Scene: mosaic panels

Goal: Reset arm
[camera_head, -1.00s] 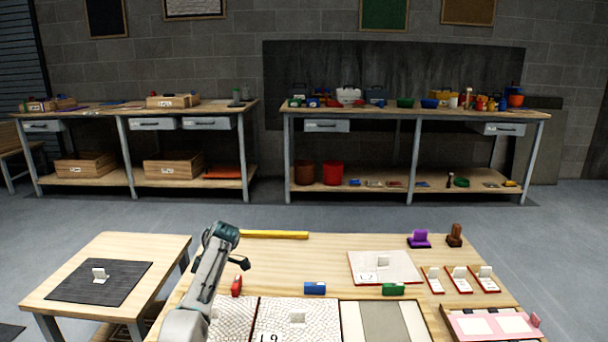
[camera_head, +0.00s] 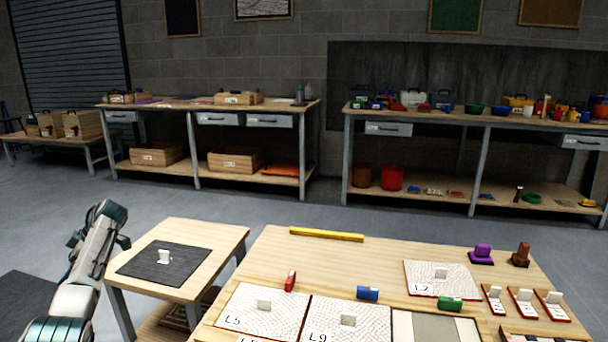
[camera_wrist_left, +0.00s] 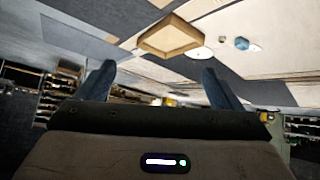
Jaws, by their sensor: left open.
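My left arm rises at the left edge of the head view, left of the small side table (camera_head: 230,237) and clear of the main work table (camera_head: 270,260). Its gripper (camera_head: 122,243) is partly hidden behind the wrist there. In the left wrist view the left gripper (camera_wrist_left: 157,82) shows two dark fingers spread wide with nothing between them. That view is tilted and shows the room beyond the fingers. My right gripper is in no view.
White textured panels L5 (camera_head: 240,318) and L9 (camera_head: 325,328) lie on the main table, with panel L2 (camera_head: 425,288) behind. A dark mat (camera_head: 135,266) with a white tile holder covers part of the side table.

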